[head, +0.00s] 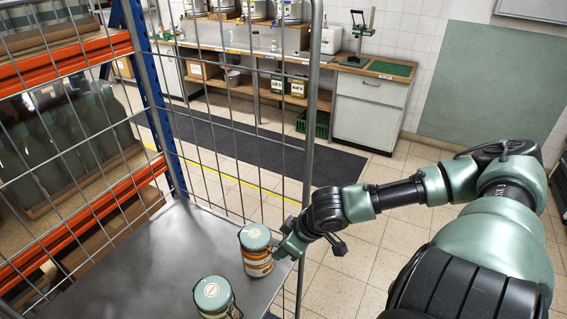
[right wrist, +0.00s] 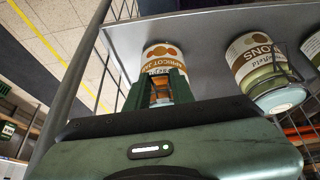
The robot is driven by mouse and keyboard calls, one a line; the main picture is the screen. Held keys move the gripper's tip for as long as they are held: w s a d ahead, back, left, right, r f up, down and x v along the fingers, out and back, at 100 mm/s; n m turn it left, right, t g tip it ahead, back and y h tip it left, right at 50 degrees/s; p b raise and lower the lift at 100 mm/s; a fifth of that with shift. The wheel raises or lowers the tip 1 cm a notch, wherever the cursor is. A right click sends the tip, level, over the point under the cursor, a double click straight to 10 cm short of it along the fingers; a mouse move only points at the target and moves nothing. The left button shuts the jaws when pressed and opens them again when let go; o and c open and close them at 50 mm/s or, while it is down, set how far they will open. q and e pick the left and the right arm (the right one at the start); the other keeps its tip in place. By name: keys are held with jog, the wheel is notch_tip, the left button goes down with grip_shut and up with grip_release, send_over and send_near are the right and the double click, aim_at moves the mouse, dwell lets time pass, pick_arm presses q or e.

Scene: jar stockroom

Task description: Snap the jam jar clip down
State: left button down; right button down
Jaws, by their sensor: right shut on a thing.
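The jam jar (head: 257,262), with a green lid and a white and orange label, stands upright on the grey metal shelf of a wire cage trolley. In the right wrist view the apricot jam jar (right wrist: 161,52) is straight ahead, partly hidden by the fingers. The clip itself is too small or hidden to make out. My left gripper is not in view.
A second green-lidded jar (head: 213,296) stands nearer and left; its label and wire clip show in the right wrist view (right wrist: 245,55). Wire mesh sides surround the shelf (head: 165,262), with an upright post (head: 308,150) close behind my right gripper. The shelf's left part is clear.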

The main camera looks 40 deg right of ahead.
jog(key=f+t+y+b, duration=0.1)
jog(key=f+t, duration=0.1)
jog(key=t, duration=0.2)
jog(key=f+t+y+b, duration=0.1)
jog(key=f+t+b, duration=0.1)
jog(key=t, duration=0.2)
jog(key=f+t+y+b, duration=0.1)
jog(key=f+t+y, duration=0.1)
jog(key=t, duration=0.2)
jog(key=shift+s+a+t+b, duration=0.15)
jog(key=shift+s+t+b, duration=0.15)
jog(key=shift+s+b, duration=0.1)
jog(key=shift+w+t+b, duration=0.15)
jog(key=shift+t+b, duration=0.25)
jog(key=shift+b, duration=0.25)
jog(key=shift+t+b, duration=0.3)
jog(key=shift+b, duration=0.15)
jog(key=shift+r, duration=0.15)
jog(key=c, duration=1.4)
grip_release()
jog(key=shift+w, duration=0.1)
jog(key=shift+o, duration=0.2)
